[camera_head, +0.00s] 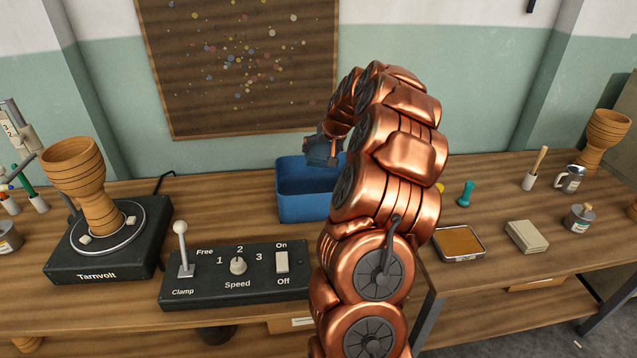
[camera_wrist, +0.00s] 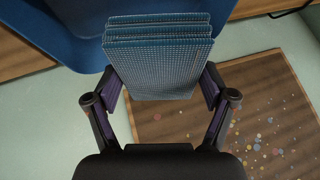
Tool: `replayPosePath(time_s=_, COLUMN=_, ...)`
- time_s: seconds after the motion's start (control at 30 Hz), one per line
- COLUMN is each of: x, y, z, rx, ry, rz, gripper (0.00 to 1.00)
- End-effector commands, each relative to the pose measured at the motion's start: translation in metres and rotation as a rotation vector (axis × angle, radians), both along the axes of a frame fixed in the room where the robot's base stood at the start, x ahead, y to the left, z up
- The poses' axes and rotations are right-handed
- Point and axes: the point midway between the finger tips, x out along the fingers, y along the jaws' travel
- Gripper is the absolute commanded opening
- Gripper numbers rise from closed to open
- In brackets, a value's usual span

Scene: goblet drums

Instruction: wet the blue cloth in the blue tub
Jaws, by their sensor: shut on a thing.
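The blue cloth (camera_wrist: 158,50) is a folded, layered pad with a fine checked weave. My gripper (camera_wrist: 161,84) is shut on it, with one dark finger at each side edge. In the head view my gripper (camera_head: 323,148) is over the blue tub (camera_head: 305,206), near its rim. The tub is an open, box-shaped container on the bench, partly hidden by my copper arm. In the wrist view the tub (camera_wrist: 60,32) lies beyond the cloth. The tub's inside is mostly hidden, so I cannot tell whether the cloth touches water.
A control box (camera_head: 235,276) with a clamp lever, speed knob and switch stands in front of the tub. A goblet drum (camera_head: 80,175) stands on a turntable (camera_head: 110,240) at left. A shallow tray (camera_head: 460,243) and a pale block (camera_head: 527,236) lie at right.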

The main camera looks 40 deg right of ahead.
Motion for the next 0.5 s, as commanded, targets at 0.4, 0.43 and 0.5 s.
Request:
replayPosePath(time_s=0.4, x=0.0, y=0.0, z=0.004, rx=-0.001, ry=-0.001, rz=0.0, gripper=0.55)
replayPosePath(time_s=0.43, x=0.0, y=-0.001, z=0.006, rx=-0.001, ry=-0.002, rz=-0.001, gripper=0.55)
replayPosePath(time_s=0.5, x=0.0, y=-0.001, z=0.011, rx=-0.003, ry=-0.003, rz=-0.002, gripper=0.55)
